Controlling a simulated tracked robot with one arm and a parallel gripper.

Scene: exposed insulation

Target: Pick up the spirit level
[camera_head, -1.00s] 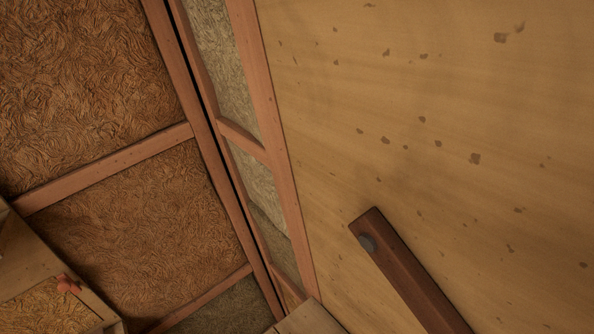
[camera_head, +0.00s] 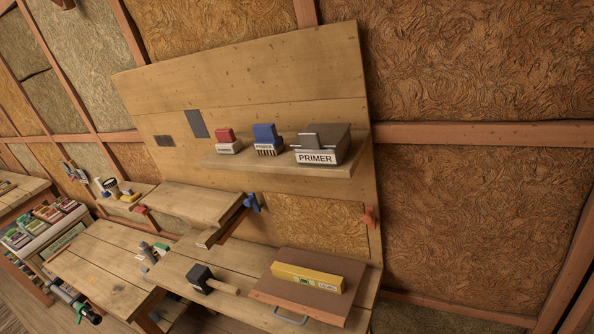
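The spirit level (camera_head: 307,277) is a yellow bar with a green vial and a label. It lies flat on a brown case-like box (camera_head: 283,298) with a metal handle at its front, on the right end of the wooden workbench (camera_head: 187,274). My gripper is not in view, so its state and its exact place relative to the level do not show. The level looks some distance away, in the lower middle-right of the view, with its top unobstructed.
A black-headed mallet (camera_head: 207,280) lies left of the brown box. A shelf (camera_head: 240,160) above holds a red item, a blue item and a grey primer box (camera_head: 320,145). A raised wooden ledge (camera_head: 195,205) and a blue clamp-like item (camera_head: 252,203) stand behind the mallet.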

